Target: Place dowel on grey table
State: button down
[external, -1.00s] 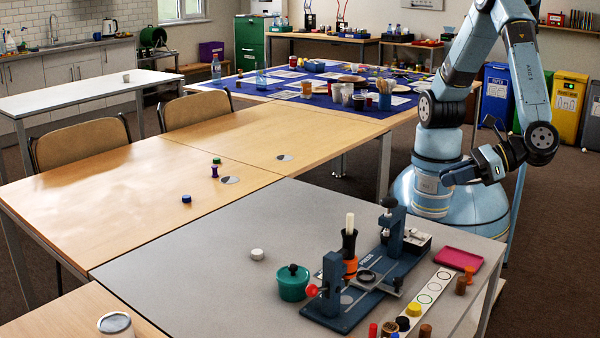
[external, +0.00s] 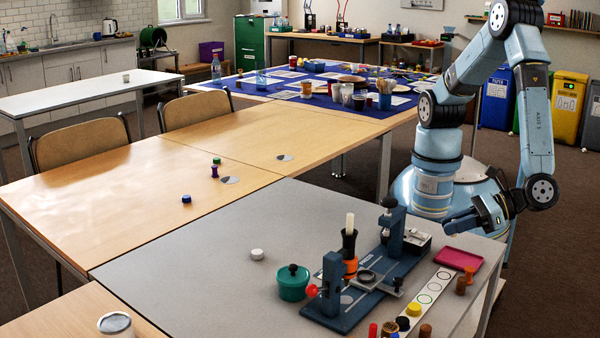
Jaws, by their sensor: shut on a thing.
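My gripper (external: 456,222) is low at the right, beside the far right edge of the grey table (external: 215,265). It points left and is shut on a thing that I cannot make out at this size. A pale upright stick (external: 350,222), which looks like a dowel, stands in a dark holder above an orange piece on the grey table. My gripper is well apart from it. Short brown cork-like pegs (external: 461,285) stand near the table's right edge.
A blue press fixture (external: 352,300) stands on the grey table, with a teal pot (external: 293,283) beside it. A magenta tray (external: 458,258) and a white strip with circles (external: 430,295) lie at the right. A white cap (external: 257,254) sits left; the table's left part is mostly clear.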

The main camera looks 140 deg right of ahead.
jog(key=w+a+f, duration=0.1)
jog(key=w+f, duration=0.2)
jog(key=w, duration=0.1)
jog(key=w+a+f, duration=0.2)
jog(key=w+f, duration=0.1)
jog(key=w, duration=0.1)
jog(key=w+a+f, duration=0.1)
jog(key=w+f, duration=0.2)
jog(key=w, duration=0.1)
jog(key=shift+a+f, duration=0.15)
jog(key=shift+a, duration=0.15)
jog(key=shift+w+f, duration=0.2)
jog(key=shift+f, duration=1.55)
jog(key=c, duration=1.1)
grip_release()
